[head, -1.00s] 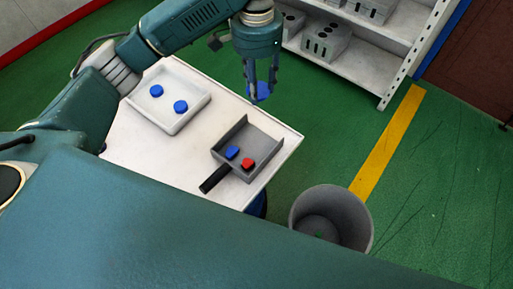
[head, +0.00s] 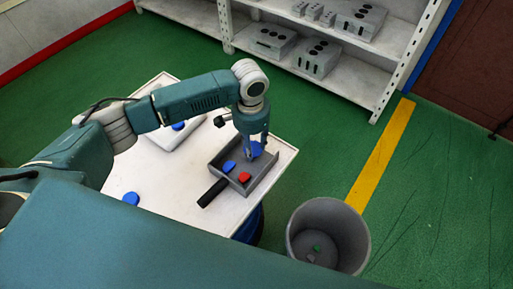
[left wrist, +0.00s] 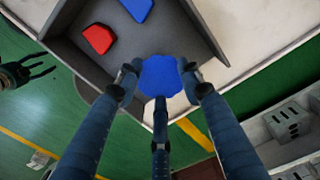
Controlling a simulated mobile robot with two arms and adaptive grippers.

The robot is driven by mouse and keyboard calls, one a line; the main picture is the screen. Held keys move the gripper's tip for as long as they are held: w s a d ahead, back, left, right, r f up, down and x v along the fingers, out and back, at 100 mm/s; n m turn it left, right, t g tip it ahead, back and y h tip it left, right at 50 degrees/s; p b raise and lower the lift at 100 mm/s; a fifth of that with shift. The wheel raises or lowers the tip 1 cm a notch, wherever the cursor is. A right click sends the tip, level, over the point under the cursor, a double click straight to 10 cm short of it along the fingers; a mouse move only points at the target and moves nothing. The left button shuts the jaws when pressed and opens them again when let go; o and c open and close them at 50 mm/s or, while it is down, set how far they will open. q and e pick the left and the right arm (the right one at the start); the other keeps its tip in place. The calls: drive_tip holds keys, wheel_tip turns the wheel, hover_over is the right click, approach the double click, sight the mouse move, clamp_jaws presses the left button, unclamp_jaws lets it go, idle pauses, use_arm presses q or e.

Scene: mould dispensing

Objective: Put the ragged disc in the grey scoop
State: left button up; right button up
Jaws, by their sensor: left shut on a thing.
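My left gripper (head: 254,150) is shut on a blue disc with a ragged edge (head: 256,149). The disc is over the far right part of the grey scoop (head: 262,173); I cannot tell if it touches the scoop. In the left wrist view the ragged disc (left wrist: 160,75) sits between the fingertips (left wrist: 160,80), over the scoop's edge (left wrist: 85,62). A blue piece (head: 229,167) and a red piece (head: 244,178) lie in the scoop. My right gripper (left wrist: 32,73) shows at the left of the left wrist view, empty, with its fingers apart.
The scoop's black handle (head: 211,193) points to the front left on the white table (head: 170,200). A white tray (head: 195,138) with a blue disc (head: 178,126) is partly behind my arm. Another blue piece (head: 131,198) lies on the table. A grey bin (head: 298,230) stands right.

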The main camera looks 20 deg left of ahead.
sight(253, 149)
use_arm(q)
drive_tip(key=shift+f, duration=0.85)
drive_tip(key=shift+s+f, duration=0.1)
drive_tip(key=shift+f, duration=0.15)
drive_tip(key=o, duration=1.1)
drive_tip(key=shift+o, duration=0.2)
wheel_tip(253, 149, up, 13)
drive_tip(key=shift+f+b, duration=0.2)
drive_tip(key=shift+b, duration=0.25)
